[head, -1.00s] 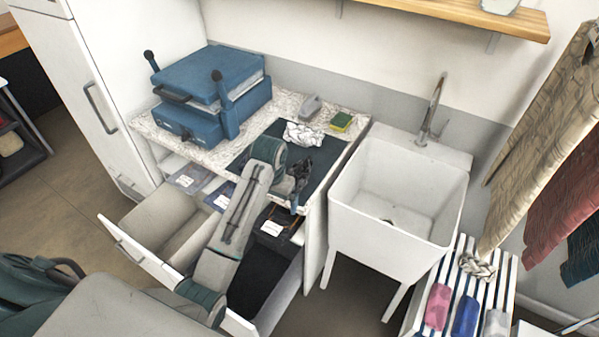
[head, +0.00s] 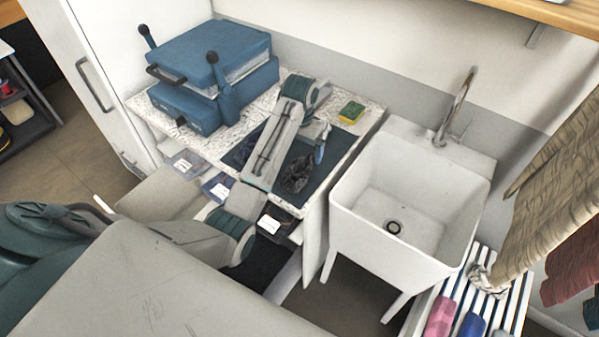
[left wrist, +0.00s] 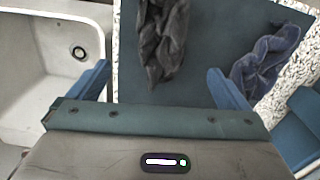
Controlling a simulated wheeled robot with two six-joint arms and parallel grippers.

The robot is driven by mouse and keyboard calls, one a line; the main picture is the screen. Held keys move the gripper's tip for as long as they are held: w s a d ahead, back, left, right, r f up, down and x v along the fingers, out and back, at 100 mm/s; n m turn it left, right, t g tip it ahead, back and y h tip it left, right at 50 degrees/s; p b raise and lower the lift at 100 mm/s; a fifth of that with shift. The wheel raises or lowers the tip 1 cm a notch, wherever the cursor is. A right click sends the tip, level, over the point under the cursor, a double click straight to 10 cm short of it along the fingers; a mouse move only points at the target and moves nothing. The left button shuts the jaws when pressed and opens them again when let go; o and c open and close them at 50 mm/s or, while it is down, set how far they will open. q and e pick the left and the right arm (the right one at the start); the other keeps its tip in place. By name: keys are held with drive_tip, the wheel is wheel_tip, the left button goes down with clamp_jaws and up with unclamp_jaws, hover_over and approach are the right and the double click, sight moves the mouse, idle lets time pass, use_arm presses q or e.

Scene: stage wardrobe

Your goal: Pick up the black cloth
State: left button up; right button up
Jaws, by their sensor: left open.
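The black cloth (head: 299,174) lies crumpled on a dark mat (head: 339,150) on the speckled counter. In the left wrist view the black cloth (left wrist: 163,42) lies at the top, on the mat (left wrist: 212,35), beyond the fingertips and between their lines. My left gripper (head: 321,142) is above the counter, just up and right of the cloth in the head view. Its two blue fingers (left wrist: 158,84) are apart with nothing between them. My right gripper is not in view.
A crumpled blue cloth (left wrist: 265,62) lies beside the black one. A blue press (head: 212,75) stands at the counter's left, a green-yellow sponge (head: 351,111) at the back. A white sink (head: 400,200) adjoins on the right. Labelled bins (head: 270,222) sit under the counter's front.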

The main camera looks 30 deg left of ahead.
sight(298, 162)
use_arm(q)
drive_tip(key=shift+s+f+b, duration=0.2)
drive_tip(key=shift+f+b, duration=0.1)
drive_tip(key=shift+f, duration=0.5)
drive_tip(key=shift+f+p, duration=0.4)
drive_tip(key=shift+p, duration=0.25)
drive_tip(key=f+p, duration=0.1)
drive_tip(key=f, duration=0.1)
drive_tip(key=f+p, duration=0.1)
drive_tip(key=shift+a+f+p, duration=0.25)
drive_tip(key=shift+f+p, duration=0.05)
drive_tip(key=shift+f, duration=0.1)
wheel_tip(298, 162, down, 2)
drive_tip(key=shift+s+f, duration=0.1)
drive_tip(key=shift+f+p, duration=0.25)
drive_tip(key=shift+p, duration=0.05)
drive_tip(key=shift+f, duration=0.1)
drive_tip(key=c, duration=1.1)
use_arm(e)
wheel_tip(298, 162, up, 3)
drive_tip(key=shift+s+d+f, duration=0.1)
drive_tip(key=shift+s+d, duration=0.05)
